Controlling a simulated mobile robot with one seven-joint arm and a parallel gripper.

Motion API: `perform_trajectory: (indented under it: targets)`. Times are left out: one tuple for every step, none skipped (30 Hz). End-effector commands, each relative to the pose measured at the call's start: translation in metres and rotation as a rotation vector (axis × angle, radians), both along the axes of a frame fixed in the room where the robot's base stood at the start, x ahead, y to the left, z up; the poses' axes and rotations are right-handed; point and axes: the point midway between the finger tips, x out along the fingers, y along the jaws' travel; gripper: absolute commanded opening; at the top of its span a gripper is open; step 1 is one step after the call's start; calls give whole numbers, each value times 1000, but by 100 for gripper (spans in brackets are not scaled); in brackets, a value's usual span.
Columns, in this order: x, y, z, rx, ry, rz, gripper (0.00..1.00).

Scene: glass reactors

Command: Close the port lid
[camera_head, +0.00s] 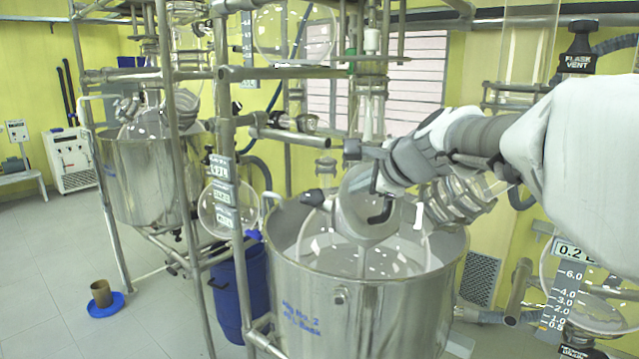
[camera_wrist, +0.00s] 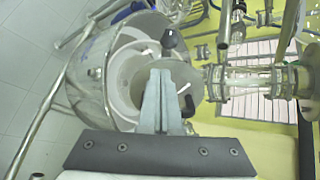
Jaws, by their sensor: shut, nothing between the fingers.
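The port lid (camera_head: 352,212) is a pale round disc standing tilted up, open, above the glass vessel in the steel tub. A black bent handle (camera_head: 382,212) is on it. In the wrist view the lid (camera_wrist: 186,76) is partly hidden behind my fingers, with the handle (camera_wrist: 188,106) to their right. My gripper (camera_head: 374,188) is at the lid's upper right in the head view. Its fingers (camera_wrist: 160,74) are together and empty, overlapping the lid in the wrist view. I cannot tell whether they touch it.
The steel tub (camera_head: 345,310) surrounds the glass vessel. A black knob (camera_head: 313,197) is left of the lid. Steel frame pipes (camera_head: 226,110) stand close on the left, and glass tubing (camera_head: 370,100) rises behind. A blue drum (camera_head: 240,290) stands below left. Open floor lies farther left.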

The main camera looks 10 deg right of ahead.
Motion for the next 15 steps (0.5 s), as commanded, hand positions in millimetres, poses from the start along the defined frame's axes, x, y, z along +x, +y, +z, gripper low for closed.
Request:
perform_trajectory:
  targets:
    - [-5,-2,3,0,-2,-2,0]
    - [-7,-3,4,-1,-1,-1,0]
    - [-9,-3,6,-1,-1,-1,0]
    - [-11,-4,6,-1,-1,0,0]
    - [-12,-5,6,0,-1,1,0]
    - [-15,-7,5,2,-3,2,0]
    - [-17,-10,4,5,-3,5,0]
    - [-20,-14,3,8,-6,8,0]
    - [-24,-19,3,14,-10,15,0]
    - [-28,-22,3,18,-11,21,0]
    - [-31,-26,3,21,-13,27,0]
    - [-35,-30,4,26,-16,33,0]
    - [-38,-33,5,30,-17,37,0]
    - [-41,-36,6,33,-18,42,0]
    - [-44,-39,8,36,-20,47,0]
